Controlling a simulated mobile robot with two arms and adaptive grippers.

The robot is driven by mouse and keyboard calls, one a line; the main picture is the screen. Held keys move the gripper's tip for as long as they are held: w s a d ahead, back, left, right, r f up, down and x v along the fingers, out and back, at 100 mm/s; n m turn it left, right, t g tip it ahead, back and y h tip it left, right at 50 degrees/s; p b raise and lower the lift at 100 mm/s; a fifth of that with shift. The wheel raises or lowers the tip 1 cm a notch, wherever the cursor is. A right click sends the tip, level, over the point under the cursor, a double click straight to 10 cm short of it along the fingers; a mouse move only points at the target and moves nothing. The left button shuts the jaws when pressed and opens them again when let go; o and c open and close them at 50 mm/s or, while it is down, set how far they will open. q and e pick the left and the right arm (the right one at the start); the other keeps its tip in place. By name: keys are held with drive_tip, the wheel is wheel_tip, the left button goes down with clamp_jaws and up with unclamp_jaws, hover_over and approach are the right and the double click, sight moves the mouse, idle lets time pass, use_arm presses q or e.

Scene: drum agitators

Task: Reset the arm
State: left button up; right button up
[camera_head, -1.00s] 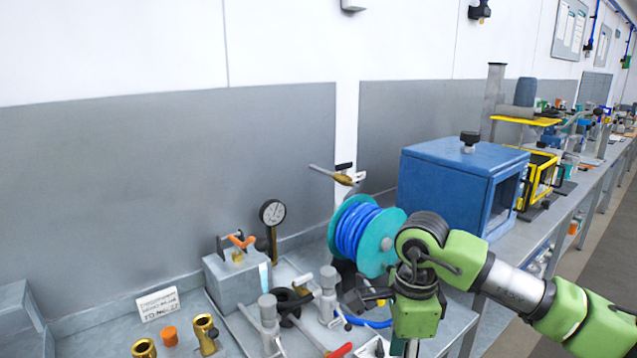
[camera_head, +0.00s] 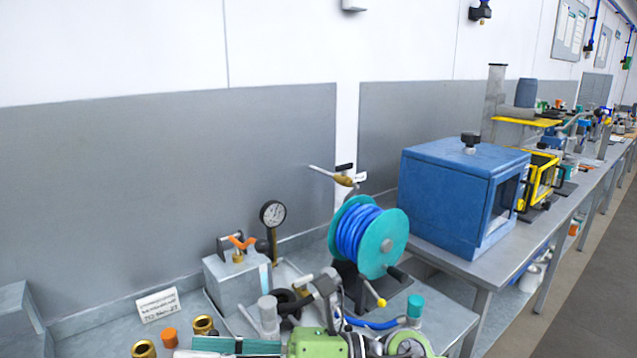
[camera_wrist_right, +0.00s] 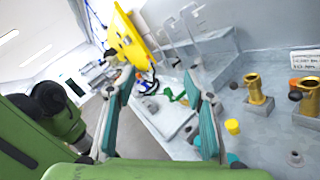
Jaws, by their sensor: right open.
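My right arm is low at the bottom edge of the head view, with its green wrist partly cut off. My right gripper (camera_head: 192,348) points left there, over the front of the bench by the brass fittings (camera_head: 203,325). In the right wrist view the gripper (camera_wrist_right: 160,75) has its two teal fingers wide apart and nothing between them. Brass fittings (camera_wrist_right: 257,90) stand on the bench to the right of the fingers in that view. My left gripper is in neither view.
A teal reel of blue hose (camera_head: 387,245), a pressure gauge (camera_head: 272,213) and a grey block (camera_head: 236,282) stand on the bench. A blue cabinet (camera_head: 445,205) is at the right. A yellow panel (camera_wrist_right: 130,42) shows beyond the fingers in the wrist view. An aisle floor (camera_head: 590,290) is clear.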

drive_tip(key=w+d+r+m+t+y, duration=0.2)
drive_tip(key=w+d+r+m+t, duration=0.45)
drive_tip(key=m+t, duration=0.75)
drive_tip(key=w+d+f+m+t+h, duration=0.4)
drive_tip(key=w+d+m+t+h, duration=0.3)
drive_tip(key=m, duration=0.5)
drive_tip(key=s+d+f+m+g+h, duration=0.1)
drive_tip(key=d+f+m+g+h, duration=0.1)
drive_tip(key=d+f+m+h, duration=0.7)
drive_tip(key=s+d+f+m+g+h, duration=0.15)
drive_tip(key=d+f+m+h, duration=0.35)
drive_tip(key=f, duration=0.6)
drive_tip(key=s+d+f+m+g, duration=0.3)
drive_tip(key=s+f+g, duration=0.3)
drive_tip(key=s+f, duration=0.5)
drive_tip(key=s+d+f+m+g, duration=0.35)
drive_tip(key=s+f+g, duration=0.35)
drive_tip(key=s, duration=0.6)
wheel_tip(320, 180, down, 27)
drive_tip(key=s+n, duration=0.1)
drive_tip(key=s, duration=0.2)
drive_tip(key=s+d+f+g, duration=0.2)
drive_tip(key=s+d+f, duration=0.1)
drive_tip(key=s+f, duration=1.3)
drive_tip(key=shift+s+d+f, duration=0.2)
drive_tip(key=shift+s+f, duration=0.2)
